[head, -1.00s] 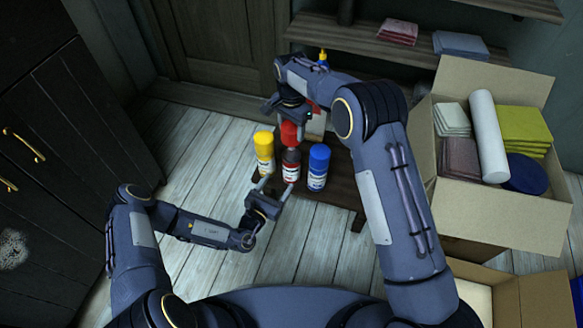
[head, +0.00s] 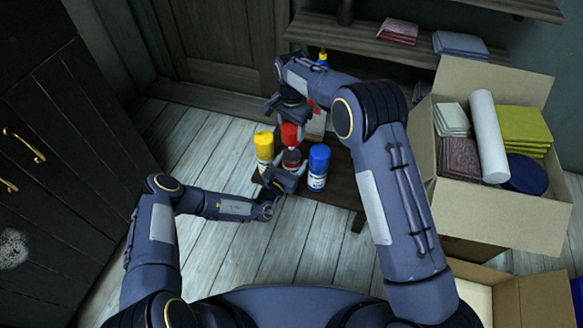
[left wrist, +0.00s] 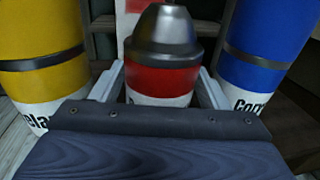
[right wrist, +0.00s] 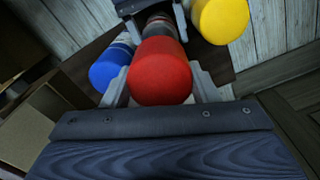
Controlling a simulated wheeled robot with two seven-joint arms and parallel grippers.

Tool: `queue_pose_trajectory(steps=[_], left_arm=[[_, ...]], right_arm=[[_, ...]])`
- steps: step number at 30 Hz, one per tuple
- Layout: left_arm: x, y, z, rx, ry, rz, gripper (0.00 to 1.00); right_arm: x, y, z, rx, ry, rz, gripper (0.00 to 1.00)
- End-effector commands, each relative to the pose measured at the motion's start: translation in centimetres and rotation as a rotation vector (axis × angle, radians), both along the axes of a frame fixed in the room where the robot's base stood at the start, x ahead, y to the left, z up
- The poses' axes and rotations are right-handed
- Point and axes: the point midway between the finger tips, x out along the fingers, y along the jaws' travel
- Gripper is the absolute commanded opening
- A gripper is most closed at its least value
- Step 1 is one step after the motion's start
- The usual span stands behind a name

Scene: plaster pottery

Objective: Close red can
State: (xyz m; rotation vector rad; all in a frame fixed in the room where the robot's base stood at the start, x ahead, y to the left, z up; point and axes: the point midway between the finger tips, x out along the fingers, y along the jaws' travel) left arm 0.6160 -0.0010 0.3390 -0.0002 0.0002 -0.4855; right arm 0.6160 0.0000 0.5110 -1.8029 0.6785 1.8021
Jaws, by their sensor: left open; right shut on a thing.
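The red can has a red and white body with a bare dark metal top. It stands between the yellow and blue cans in the head view (head: 291,155) and in the left wrist view (left wrist: 162,82). My left gripper (left wrist: 160,92) is open, with one finger on each side of the can body. My right gripper (right wrist: 162,88) is shut on the red cap (right wrist: 160,70), above the can. The red cap (head: 290,133) also shows in the head view. Whether cap and can touch is hidden by the angle.
A yellow-capped can (head: 264,147) stands close on the left and a blue-capped can (head: 318,165) close on the right, on a low dark table (head: 345,188). A cardboard box (head: 490,205) with cloths and a white roll is at the right. Shelves (head: 350,40) are behind.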

Motion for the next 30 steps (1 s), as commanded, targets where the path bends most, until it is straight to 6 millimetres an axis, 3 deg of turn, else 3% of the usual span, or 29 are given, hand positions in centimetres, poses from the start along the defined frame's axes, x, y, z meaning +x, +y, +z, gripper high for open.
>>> queue_pose_trajectory(steps=[2, 13, 17, 26, 30], left_arm=[[0.0, 0.0, 0.0, 0.0, 0.0, 0.0, 0.64], [0.0, 0.0, 0.0, 0.0, 0.0, 0.0, 0.16], [0.0, 0.0, 0.0, 0.001, 0.0, 0.0, 0.16], [0.0, 0.0, 0.0, 0.001, 0.0, 0.0, 0.16], [0.0, 0.0, 0.0, 0.001, 0.0, 0.0, 0.16]], right_arm=[[0.0, 0.0, 0.0, 0.0, 0.0, 0.0, 0.33], [0.0, 0.0, 0.0, 0.0, 0.0, 0.0, 0.33], [0.0, 0.0, -0.4, -0.001, 0.001, 0.0, 0.33], [-0.1, 0.0, -4.5, -0.002, 0.003, 0.0, 0.33], [-0.1, 0.0, -5.0, 0.0, -0.001, 0.0, 0.33]])
